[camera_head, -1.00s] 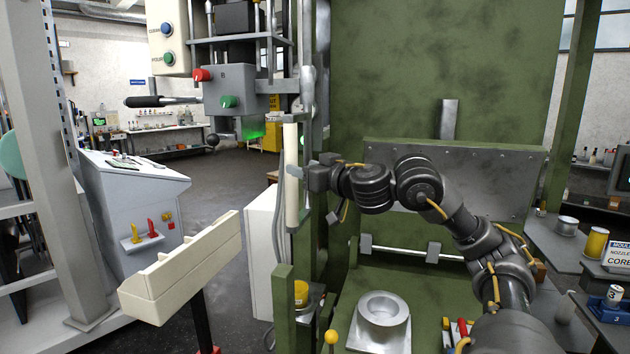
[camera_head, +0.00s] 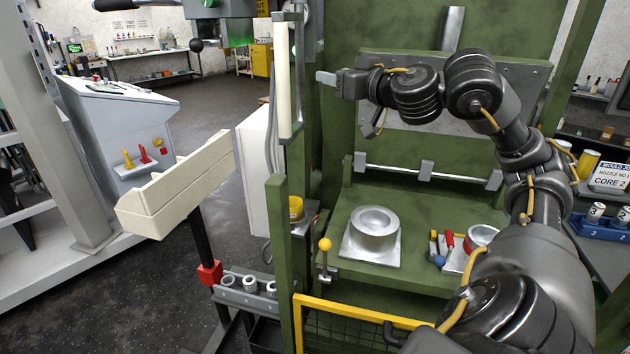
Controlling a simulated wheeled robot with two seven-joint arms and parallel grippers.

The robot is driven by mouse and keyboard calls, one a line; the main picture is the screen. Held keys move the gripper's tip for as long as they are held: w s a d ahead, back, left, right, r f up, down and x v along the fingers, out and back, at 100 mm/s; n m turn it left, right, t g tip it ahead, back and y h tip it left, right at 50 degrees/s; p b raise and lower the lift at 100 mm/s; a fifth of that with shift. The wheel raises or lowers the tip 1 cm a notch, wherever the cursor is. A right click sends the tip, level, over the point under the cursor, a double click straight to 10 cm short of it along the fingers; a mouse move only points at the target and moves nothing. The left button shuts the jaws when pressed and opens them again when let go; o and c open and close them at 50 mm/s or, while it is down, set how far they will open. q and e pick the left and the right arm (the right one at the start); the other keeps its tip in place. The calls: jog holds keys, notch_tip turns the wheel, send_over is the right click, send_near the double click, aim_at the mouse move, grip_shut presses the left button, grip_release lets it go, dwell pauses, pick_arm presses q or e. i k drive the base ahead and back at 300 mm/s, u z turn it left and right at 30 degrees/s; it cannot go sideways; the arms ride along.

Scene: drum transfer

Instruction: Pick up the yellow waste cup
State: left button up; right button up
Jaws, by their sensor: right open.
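A yellow cup (camera_head: 296,208) stands on a small ledge at the left side of the green press, partly hidden by the green post in front of it. A second yellow cylinder (camera_head: 588,163) stands on the bench at the right; I cannot tell which is the waste cup. My right gripper (camera_head: 327,78) is up at the left edge of the green frame, pointing left, above and apart from the cup by the post. It is open and nothing shows between its fingers. My left gripper is not in view.
A silver ring block (camera_head: 372,232) sits on the green press bed. A yellow-knobbed lever (camera_head: 325,245) and a yellow-framed mesh guard (camera_head: 365,315) stand in front. A cream beam (camera_head: 178,186) is at the left. A rack with several rings (camera_head: 250,285) sits low down.

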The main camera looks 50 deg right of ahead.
aim_at(295, 203)
jog(key=z, duration=1.3)
